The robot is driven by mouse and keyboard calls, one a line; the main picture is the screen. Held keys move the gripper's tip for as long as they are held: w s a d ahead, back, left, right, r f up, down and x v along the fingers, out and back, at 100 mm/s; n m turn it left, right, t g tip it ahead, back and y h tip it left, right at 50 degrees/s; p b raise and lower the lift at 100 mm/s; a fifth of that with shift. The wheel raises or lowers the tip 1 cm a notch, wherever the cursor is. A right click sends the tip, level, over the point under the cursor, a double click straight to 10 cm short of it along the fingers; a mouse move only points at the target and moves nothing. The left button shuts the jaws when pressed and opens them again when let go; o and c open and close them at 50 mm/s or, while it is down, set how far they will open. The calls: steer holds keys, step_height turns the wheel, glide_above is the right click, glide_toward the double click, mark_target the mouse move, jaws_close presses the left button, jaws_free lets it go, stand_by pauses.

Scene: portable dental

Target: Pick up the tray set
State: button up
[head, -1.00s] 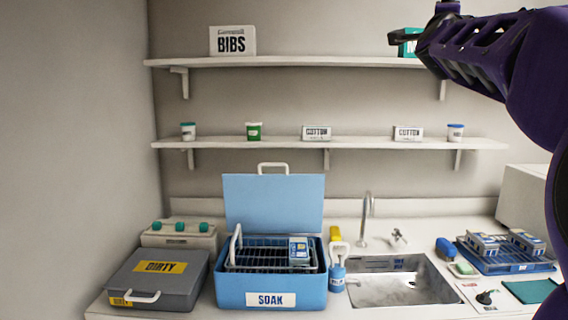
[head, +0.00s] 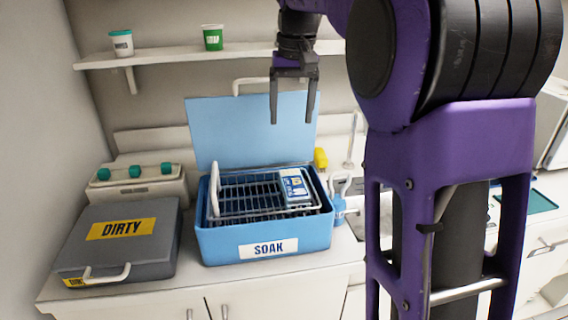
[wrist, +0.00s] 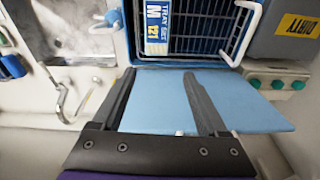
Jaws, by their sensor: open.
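The tray set is a small blue and white box (head: 294,187) at the right end of a wire basket (head: 250,199) inside the open blue SOAK tub (head: 214,245). In the wrist view the box (wrist: 158,28) reads "TRAY SET M 121", and the basket (wrist: 205,22) lies beside it. My gripper (head: 293,122) is open and empty, fingers pointing down, in front of the tub's raised blue lid (head: 230,130) and above the tub in the head view. In the wrist view its two fingers (wrist: 160,72) lie across the lid, apart from the box.
A grey DIRTY case (head: 150,252) stands left of the tub, with a teal-knobbed white unit (head: 140,190) behind it. A shelf (head: 180,57) with cups runs above. A sink (wrist: 85,30) shows in the wrist view.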

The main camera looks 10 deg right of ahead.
mark_target(293, 182)
steer(key=shift+n+g, duration=0.3)
steer(key=shift+g, duration=0.5)
steer(key=f+b, duration=0.1)
steer(key=f, duration=0.3)
steer(key=s+f+b, duration=0.1)
steer(key=f, duration=0.3)
steer(key=f+b, duration=0.1)
steer(key=f, duration=0.4)
steer(key=shift+s+d, duration=0.15)
steer(key=shift+s, duration=0.15)
steer(key=shift+w+d+f+b, duration=0.1)
steer(key=shift+f+b, duration=0.1)
steer(key=shift+f, duration=0.75)
steer(key=shift+w+a+f+b, duration=0.1)
steer(key=shift+f+b, duration=0.15)
steer(key=shift+f, duration=0.65)
steer(key=shift+w+d+f+b, duration=0.1)
steer(key=shift+f+b, duration=0.1)
steer(key=shift+f, duration=0.75)
steer(key=shift+r, duration=0.1)
jaws_close()
